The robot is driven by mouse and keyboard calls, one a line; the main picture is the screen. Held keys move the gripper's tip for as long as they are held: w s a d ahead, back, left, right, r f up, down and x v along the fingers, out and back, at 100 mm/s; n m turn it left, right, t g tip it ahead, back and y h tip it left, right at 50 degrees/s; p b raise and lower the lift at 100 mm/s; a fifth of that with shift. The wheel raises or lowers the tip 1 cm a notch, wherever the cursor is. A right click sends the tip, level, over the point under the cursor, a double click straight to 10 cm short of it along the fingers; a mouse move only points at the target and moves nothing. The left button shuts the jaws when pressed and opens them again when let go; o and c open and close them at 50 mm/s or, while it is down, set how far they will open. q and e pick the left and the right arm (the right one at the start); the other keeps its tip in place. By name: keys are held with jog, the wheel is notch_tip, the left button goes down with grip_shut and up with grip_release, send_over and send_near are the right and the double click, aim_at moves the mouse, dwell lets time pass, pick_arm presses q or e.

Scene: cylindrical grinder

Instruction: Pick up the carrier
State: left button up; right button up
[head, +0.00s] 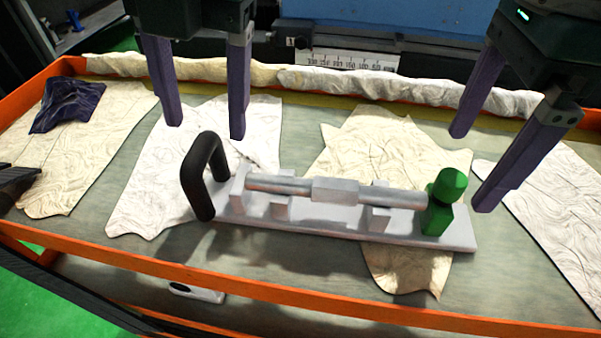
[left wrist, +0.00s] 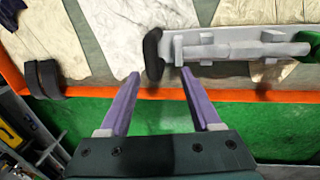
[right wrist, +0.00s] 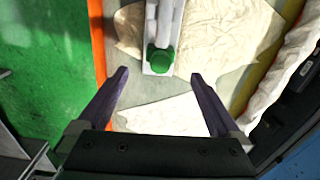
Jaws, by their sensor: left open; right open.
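The carrier (head: 340,222) is a pale grey plate with upright blocks holding a grey shaft (head: 335,190). It has a black handle (head: 204,178) at its left end and a green knob (head: 446,200) at its right end. It lies on cloths on the shelf. My left gripper (head: 205,132) is open and empty, above and behind the handle end; the left wrist view shows the carrier (left wrist: 238,50) beyond its fingertips. My right gripper (head: 470,172) is open and empty near the green end, which the right wrist view shows beyond its fingertips (right wrist: 160,78).
The shelf has an orange rim (head: 300,292) in front. Pale cloths lie flat on it, and a rolled cloth (head: 400,85) runs along the back. A dark purple cloth (head: 68,105) lies at the left. Machine parts with a scale (head: 345,62) stand behind.

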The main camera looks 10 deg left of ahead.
aim_at(440, 208)
pick_arm(q)
jog(key=shift+w+a+r+y, duration=0.1)
jog(key=shift+w+a+y, duration=0.25)
jog(key=shift+a, duration=0.15)
pick_arm(e)
jog(key=shift+w+f, duration=0.1)
jog(key=shift+w, duration=0.1)
pick_arm(q)
jog(key=shift+s, duration=0.25)
pick_arm(e)
jog(key=shift+s, duration=0.2)
pick_arm(q)
jog(key=shift+a+f, duration=0.1)
jog(key=shift+f, duration=0.45)
pick_arm(e)
jog(key=shift+a+f, duration=0.1)
jog(key=shift+f, duration=0.4)
pick_arm(q)
jog(key=x, duration=0.9)
pick_arm(e)
notch_tip(440, 208, down, 9)
jog(key=shift+r, duration=0.1)
pick_arm(q)
jog(key=shift+r, duration=0.1)
grip_shut()
pick_arm(e)
jog(key=c, duration=1.1)
grip_shut()
